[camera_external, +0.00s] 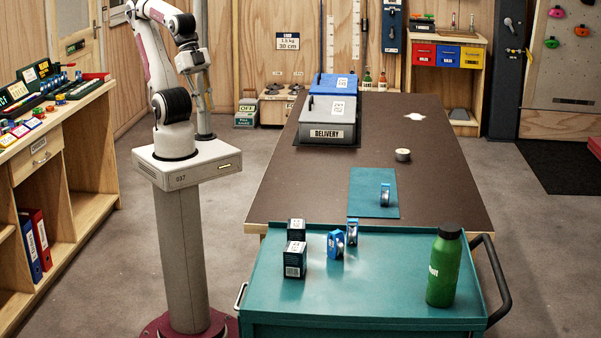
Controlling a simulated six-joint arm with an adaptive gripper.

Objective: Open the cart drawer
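The teal cart (400,290) stands in the foreground, with its lower part cut off by the picture's bottom edge. A small silver handle (240,296) sticks out from its left side, facing my base. I cannot tell whether it belongs to the drawer, and no drawer front shows clearly. My arm is folded upward, well above and to the left of the cart. My gripper (203,125) seems to hang at the lower end of the wrist, away from the cart. Its fingers are too small and unclear to read.
On the cart top are dark boxes (295,258), blue-and-silver gear (336,244) and a green bottle (443,270). A black push handle (497,285) is on its right. A brown table (430,130) adjoins behind. A wooden shelf (60,150) stands left; floor between is clear.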

